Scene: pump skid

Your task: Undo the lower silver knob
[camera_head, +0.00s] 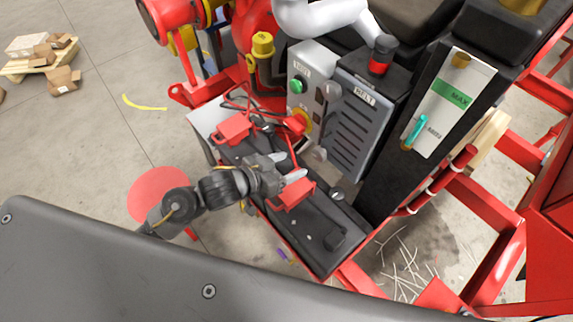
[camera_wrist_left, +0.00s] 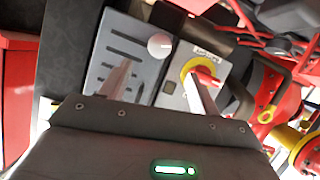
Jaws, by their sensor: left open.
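The lower silver knob (camera_head: 319,154) is a small rounded knob at the lower left edge of the slotted grey belt cover (camera_head: 350,128). In the left wrist view a pale round knob (camera_wrist_left: 159,45) shows beside the slotted cover, beyond and between my fingertips; it looks like the same knob. The upper silver knob (camera_head: 332,89) is near the cover's top left corner. My left gripper (camera_head: 289,166) is open, its two fingers apart and empty, just left of the lower knob and not touching it. The fingers also show in the left wrist view (camera_wrist_left: 160,68). My right gripper is not in view.
Left of the cover is a grey control box with a green button (camera_head: 297,86) and a red-yellow rotary switch (camera_head: 298,122). Red clamps with cables sit on a black battery (camera_head: 318,232) below my gripper. A black column with a MAX label (camera_head: 452,95) stands to the right.

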